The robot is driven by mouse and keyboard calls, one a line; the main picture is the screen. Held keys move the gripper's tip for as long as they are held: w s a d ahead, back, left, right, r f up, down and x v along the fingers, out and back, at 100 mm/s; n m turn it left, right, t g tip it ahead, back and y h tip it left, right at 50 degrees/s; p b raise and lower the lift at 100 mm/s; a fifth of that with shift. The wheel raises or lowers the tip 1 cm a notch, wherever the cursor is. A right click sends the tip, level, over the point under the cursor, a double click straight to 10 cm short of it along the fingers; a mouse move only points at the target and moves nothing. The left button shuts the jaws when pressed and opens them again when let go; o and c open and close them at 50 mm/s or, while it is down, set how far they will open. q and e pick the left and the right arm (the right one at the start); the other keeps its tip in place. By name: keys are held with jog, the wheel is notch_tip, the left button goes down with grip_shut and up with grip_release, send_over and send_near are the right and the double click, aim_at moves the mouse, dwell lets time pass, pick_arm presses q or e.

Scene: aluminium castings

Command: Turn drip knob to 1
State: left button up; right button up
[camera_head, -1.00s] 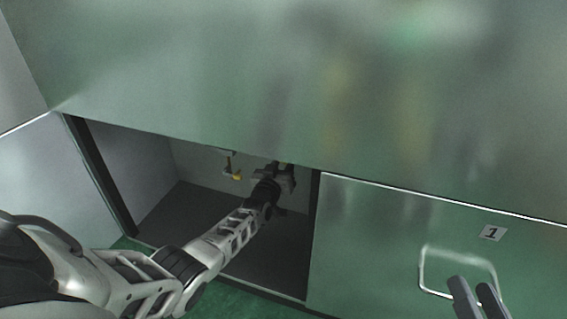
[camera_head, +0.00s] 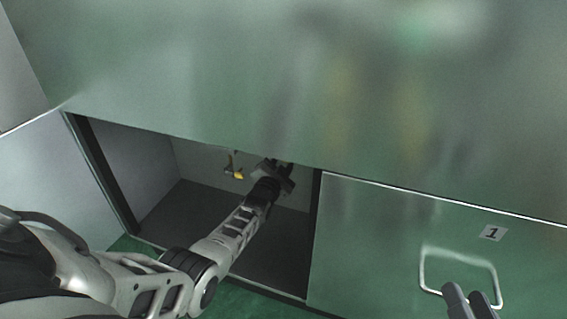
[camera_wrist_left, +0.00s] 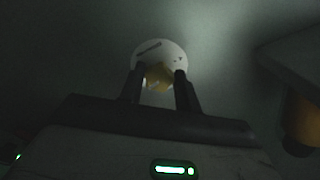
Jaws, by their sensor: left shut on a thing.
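The drip knob (camera_wrist_left: 159,77) is a small yellow piece on a pale round dial (camera_wrist_left: 150,52) in the left wrist view. The dial has dark marks that I cannot read. My left gripper (camera_wrist_left: 160,78) has its two dark fingers on either side of the knob and is shut on it. In the head view, my left gripper (camera_head: 278,172) reaches into the open cabinet just under its upper edge, and the knob itself is hidden there. My right gripper (camera_head: 467,292) is at the lower right, empty, with a small gap between its fingers.
A yellow-tipped fitting (camera_head: 236,174) hangs in the cabinet left of my left gripper. The dark cabinet floor (camera_head: 185,215) is clear.

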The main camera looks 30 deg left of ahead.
pick_arm(q)
jog(key=shift+m, duration=1)
pick_arm(e)
jog(key=shift+w+r, duration=0.2)
jog(key=shift+r, duration=0.05)
pick_arm(q)
jog(key=o, duration=1)
pick_arm(e)
jog(key=shift+r, duration=0.1)
pick_arm(q)
jog(key=shift+p+v, duration=5.3)
jog(key=shift+v, duration=2.65)
pick_arm(e)
notch_tip(320, 180, down, 5)
jog(key=s+d+n+g+h, duration=0.1)
jog(key=d+n+g+h, duration=0.1)
jog(key=g+h, duration=0.1)
jog(key=shift+d+g+h, duration=0.3)
